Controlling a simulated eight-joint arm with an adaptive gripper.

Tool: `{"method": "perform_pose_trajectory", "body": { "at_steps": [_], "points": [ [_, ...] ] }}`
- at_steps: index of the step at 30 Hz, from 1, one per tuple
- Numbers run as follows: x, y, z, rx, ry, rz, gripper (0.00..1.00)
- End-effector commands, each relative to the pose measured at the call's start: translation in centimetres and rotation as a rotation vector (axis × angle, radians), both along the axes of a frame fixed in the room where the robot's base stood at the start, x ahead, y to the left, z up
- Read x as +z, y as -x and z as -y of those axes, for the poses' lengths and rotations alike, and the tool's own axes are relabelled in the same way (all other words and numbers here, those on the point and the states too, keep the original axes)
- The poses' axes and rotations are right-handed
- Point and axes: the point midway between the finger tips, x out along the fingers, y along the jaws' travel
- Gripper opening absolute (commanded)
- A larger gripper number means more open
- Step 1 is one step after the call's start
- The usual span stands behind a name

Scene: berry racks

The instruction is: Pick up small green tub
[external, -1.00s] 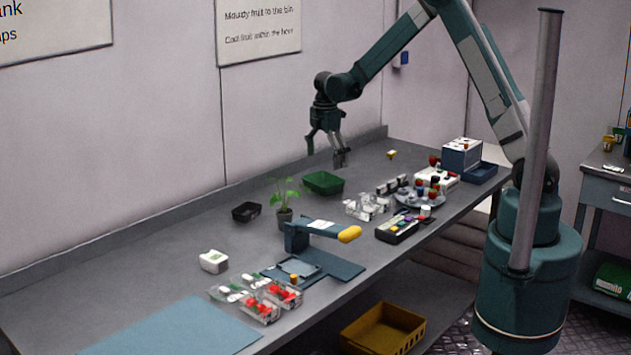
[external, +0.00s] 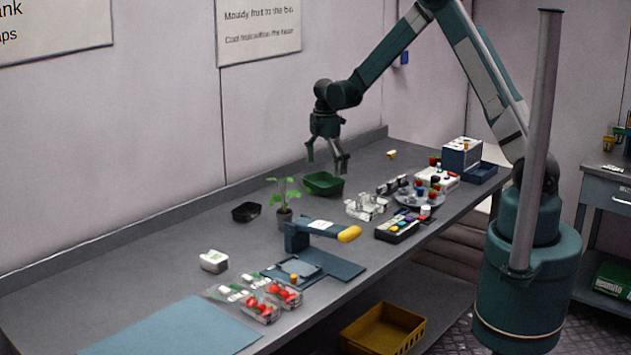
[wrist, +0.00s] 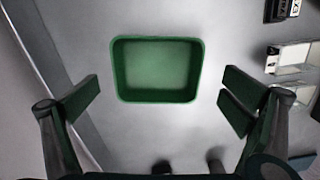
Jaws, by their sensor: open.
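The small green tub (external: 324,184) sits upright on the grey bench, behind and to the right of a potted plant. It looks empty. In the wrist view the green tub (wrist: 157,99) lies between and a little ahead of my fingers, its whole rim showing. My gripper (external: 326,160) is open and points down just above the tub, with nothing in it. In the wrist view my gripper (wrist: 160,92) shows one finger on each side of the tub, both apart from its walls.
The potted plant (external: 284,196) and a black tub (external: 246,212) stand left of the green tub. Clear punnets (external: 366,207) and a round tray (external: 420,199) of small items lie to the right. A stand with a yellow handle (external: 349,234) is nearer the front. The bench behind is clear.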

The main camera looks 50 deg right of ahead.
Motion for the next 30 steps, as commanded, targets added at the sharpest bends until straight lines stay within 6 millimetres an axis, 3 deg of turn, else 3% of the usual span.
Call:
{"method": "perform_pose_trajectory", "body": {
  "at_steps": [18, 30],
  "points": [
    [-4.7, -0.5, -0.2, 0.0, 0.0, 0.0, 1.0],
    [-5.1, -0.5, -0.2, 0.0, 0.0, 0.0, 1.0]
  ]
}}
